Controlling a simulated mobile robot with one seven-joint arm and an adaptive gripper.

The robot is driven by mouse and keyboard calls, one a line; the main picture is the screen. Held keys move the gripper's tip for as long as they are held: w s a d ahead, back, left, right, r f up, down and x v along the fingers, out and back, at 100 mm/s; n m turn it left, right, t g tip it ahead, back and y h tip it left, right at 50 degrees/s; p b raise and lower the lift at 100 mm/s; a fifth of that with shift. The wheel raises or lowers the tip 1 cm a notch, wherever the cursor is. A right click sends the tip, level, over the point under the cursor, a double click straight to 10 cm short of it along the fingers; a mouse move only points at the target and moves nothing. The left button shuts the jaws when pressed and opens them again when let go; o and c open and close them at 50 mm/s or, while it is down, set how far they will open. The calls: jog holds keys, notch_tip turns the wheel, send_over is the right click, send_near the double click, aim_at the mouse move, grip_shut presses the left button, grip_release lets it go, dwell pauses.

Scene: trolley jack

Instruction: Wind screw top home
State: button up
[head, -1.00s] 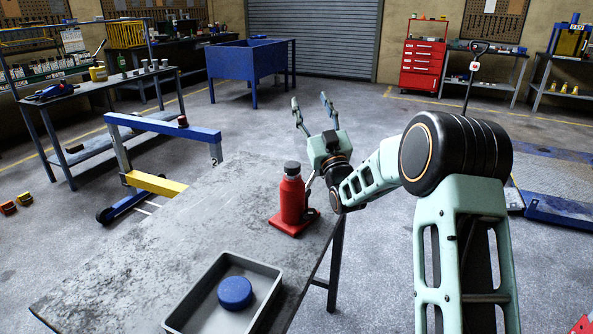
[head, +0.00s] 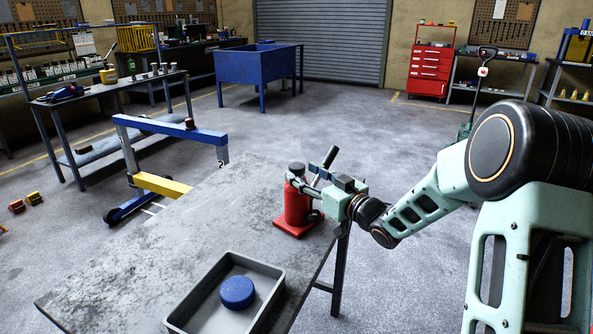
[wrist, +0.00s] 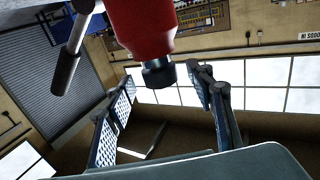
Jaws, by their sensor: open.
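The red bottle jack (head: 293,208) stands upright on its red base at the right edge of the grey workbench. Its black screw top (head: 297,169) is at the upper end, and it also shows in the wrist view (wrist: 157,74). My gripper (head: 307,174) is open and level with the upper part of the jack, coming from the right. In the wrist view, its two fingers (wrist: 165,80) are apart, with the screw top between their tip ends and gaps on both sides. The jack's lever with a black grip (wrist: 66,70) slants beside the red body.
A grey tray (head: 272,265) holding a blue round puck (head: 237,291) sits at the front of the workbench (head: 150,262). A blue and yellow wheeled frame (head: 165,187) stands behind the bench's left side. The bench's middle is clear.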

aim_at(302, 172)
jog(key=shift+x, duration=1.85)
jog(key=c, duration=1.2)
